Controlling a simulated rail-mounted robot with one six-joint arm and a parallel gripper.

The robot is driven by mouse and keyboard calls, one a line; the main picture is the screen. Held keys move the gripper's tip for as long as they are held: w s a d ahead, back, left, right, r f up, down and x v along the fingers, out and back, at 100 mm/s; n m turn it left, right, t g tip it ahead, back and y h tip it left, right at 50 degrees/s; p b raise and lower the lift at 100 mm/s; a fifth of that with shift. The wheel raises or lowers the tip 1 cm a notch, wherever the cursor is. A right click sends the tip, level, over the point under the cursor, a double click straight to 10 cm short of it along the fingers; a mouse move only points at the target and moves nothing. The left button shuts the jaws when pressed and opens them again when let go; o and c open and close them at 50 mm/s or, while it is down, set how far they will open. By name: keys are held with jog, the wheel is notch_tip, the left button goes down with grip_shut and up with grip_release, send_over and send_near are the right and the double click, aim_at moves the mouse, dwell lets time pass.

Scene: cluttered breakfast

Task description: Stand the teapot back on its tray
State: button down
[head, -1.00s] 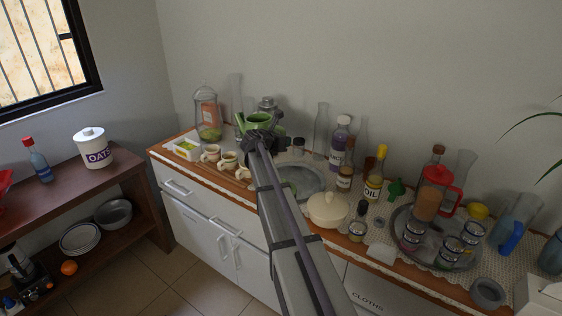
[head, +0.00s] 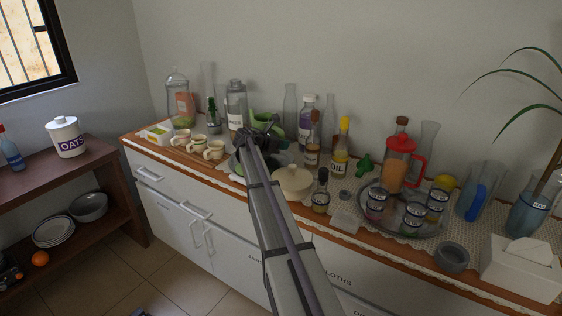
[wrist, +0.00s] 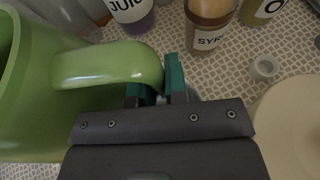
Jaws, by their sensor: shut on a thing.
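The green teapot (head: 268,119) is at my gripper (head: 262,134), over the back of the counter, right of a tall labelled jar. In the wrist view its body (wrist: 28,95) fills the left side, and its thick handle (wrist: 105,66) reaches to my gripper (wrist: 158,90). The teal fingers are shut on the teapot at the handle; the exact contact is partly hidden. Whether the teapot touches anything below is unclear. A round grey tray (head: 235,166) shows beside my arm, which hides much of it.
Juice (head: 305,122), syrup (head: 312,152) and oil (head: 341,155) bottles stand close on the right. A cream lidded pot (head: 292,181) is in front. Several small cups (head: 198,144) stand left. A second round tray (head: 392,226) holds jars and a red-lidded pitcher (head: 397,168).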

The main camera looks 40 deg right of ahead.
notch_tip(320, 180, down, 4)
jog(key=b, duration=0.4)
jog(key=shift+r, duration=0.35)
jog(key=shift+f, duration=0.2)
jog(key=c, duration=1.1)
grip_release()
jog(key=shift+c, duration=0.2)
jog(key=shift+r+p, duration=0.3)
jog(key=shift+p, duration=0.05)
jog(key=p+v, duration=0.4)
jog(key=v, duration=0.8)
jog(key=shift+f, duration=0.1)
jog(key=shift+s, duration=0.1)
